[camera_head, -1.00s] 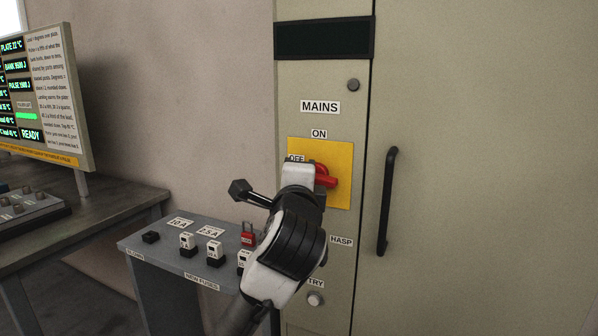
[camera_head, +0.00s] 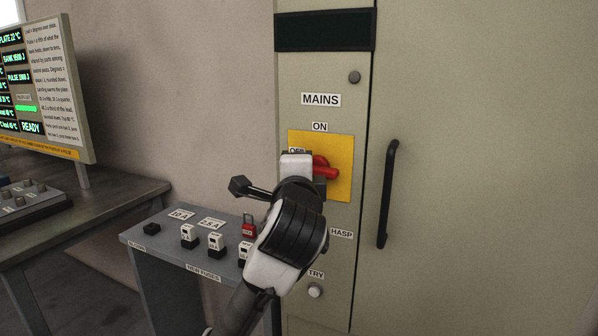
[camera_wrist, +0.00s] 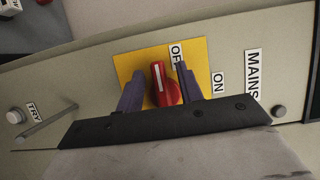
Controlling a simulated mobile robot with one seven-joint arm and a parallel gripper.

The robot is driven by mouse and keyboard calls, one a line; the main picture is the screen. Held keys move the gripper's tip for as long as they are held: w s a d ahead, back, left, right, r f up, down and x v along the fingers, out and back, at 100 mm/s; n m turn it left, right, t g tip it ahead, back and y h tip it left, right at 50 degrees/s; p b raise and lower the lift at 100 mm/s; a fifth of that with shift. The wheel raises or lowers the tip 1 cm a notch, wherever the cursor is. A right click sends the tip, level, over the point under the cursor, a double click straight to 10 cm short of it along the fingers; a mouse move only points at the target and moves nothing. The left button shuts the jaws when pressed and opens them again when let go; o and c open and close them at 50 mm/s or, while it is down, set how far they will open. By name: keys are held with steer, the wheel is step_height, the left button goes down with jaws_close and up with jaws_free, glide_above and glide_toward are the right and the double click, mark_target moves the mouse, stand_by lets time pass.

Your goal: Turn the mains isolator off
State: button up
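The mains isolator is a red rotary handle (camera_head: 328,172) on a yellow plate (camera_head: 341,190), on the cabinet's narrow panel. It lies roughly horizontal, with ON above the plate and OFF at its upper left, partly covered by my gripper. In the wrist view the red handle (camera_wrist: 163,86) has a white stripe pointing up, toward the side with the OFF label (camera_wrist: 176,54). My gripper (camera_wrist: 160,90) is open, with one finger on each side of the handle. A small gap shows at the left finger; contact at the right finger is unclear. My gripper's end hides part of the handle in the head view.
A grey stand (camera_head: 150,245) with fuses and a red padlock (camera_head: 249,228) is left of the cabinet, close to my arm. A black door handle (camera_head: 388,195) is to the right. A TRY button (camera_head: 315,291) sits below. A display screen (camera_head: 45,90) stands far left.

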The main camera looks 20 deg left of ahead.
steer(key=b+v, duration=0.3)
steer(key=v, duration=1.1)
steer(key=shift+w+r, duration=0.1)
